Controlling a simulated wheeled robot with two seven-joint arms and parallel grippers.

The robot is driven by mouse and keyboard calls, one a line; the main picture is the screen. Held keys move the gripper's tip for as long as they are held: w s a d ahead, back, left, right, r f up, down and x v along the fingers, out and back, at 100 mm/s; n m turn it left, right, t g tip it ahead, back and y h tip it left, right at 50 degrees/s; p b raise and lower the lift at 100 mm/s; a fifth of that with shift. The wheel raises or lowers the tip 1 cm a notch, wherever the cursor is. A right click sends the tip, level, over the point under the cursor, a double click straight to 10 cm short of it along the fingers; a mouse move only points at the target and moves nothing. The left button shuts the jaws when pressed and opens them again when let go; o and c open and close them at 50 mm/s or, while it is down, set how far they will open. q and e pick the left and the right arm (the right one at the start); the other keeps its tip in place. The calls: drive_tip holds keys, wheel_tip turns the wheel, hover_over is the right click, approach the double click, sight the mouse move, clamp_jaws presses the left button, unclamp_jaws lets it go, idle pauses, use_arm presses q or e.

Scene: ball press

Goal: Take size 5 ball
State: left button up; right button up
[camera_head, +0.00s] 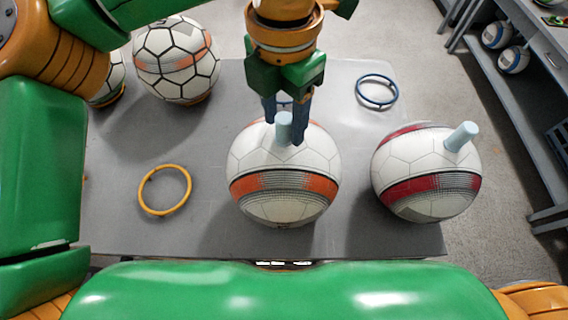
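A white ball with an orange band (283,186) sits at the middle of the grey table, with a light-blue peg (284,128) upright on its top. A white ball with a red band (426,180) and a tilted light-blue peg sits to its right. No size marking is readable on either. My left gripper (285,122) points down over the orange-banded ball. Its blue fingers are apart, with the peg between them; I cannot tell whether they touch it. My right gripper is out of view.
On the grey table (215,120), a black-lined ball (177,57) stands back left, another partly hidden behind my arm. A yellow ring (164,168) lies left and a blue ring (377,75) back right. A bench (534,45) with blue-white balls (513,60) stands at right.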

use_arm(q)
drive_tip(key=shift+s+r, duration=0.1)
drive_tip(key=shift+s, duration=0.2)
drive_tip(key=c, duration=0.7)
drive_tip(key=shift+w, duration=0.1)
clamp_jaws()
